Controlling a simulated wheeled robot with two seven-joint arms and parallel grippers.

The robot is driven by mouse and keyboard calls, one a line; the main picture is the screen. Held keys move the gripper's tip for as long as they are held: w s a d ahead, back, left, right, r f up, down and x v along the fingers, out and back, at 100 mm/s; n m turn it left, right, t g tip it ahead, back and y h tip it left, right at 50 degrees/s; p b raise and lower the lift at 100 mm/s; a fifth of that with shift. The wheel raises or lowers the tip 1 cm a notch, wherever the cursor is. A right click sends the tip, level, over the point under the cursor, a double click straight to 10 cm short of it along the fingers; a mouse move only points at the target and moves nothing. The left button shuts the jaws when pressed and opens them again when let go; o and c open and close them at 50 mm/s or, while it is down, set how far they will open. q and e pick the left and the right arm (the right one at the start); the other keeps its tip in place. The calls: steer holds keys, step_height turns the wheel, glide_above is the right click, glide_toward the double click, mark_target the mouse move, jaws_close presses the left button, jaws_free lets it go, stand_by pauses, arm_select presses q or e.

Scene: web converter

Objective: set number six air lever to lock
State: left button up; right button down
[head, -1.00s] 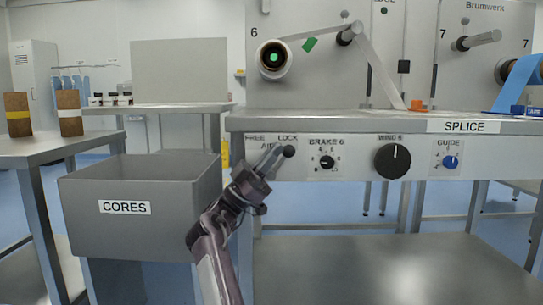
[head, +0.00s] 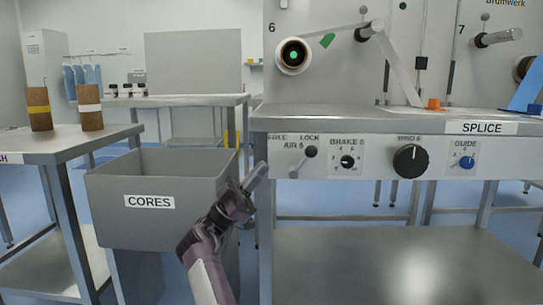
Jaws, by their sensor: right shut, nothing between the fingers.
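The number six air lever (head: 303,162) is on the white front panel under the labels FREE, LOCK and AIR 6. Its dark ball knob (head: 311,151) is at the upper right end, just below the word LOCK, so the lever tilts towards LOCK. My right gripper (head: 260,170) is shut and empty. In the picture it is left of the lever, apart from it, in front of the panel's left end. My left gripper is not in view.
The grey CORES bin (head: 108,207) stands close at the left, partly behind my right arm. Right of the lever are the BRAKE 6 knob (head: 348,162), a large black knob (head: 410,161) and the blue GUIDE knob (head: 467,162). The metal worktop (head: 350,120) juts above them.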

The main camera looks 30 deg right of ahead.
steer(key=shift+v, duration=1.05)
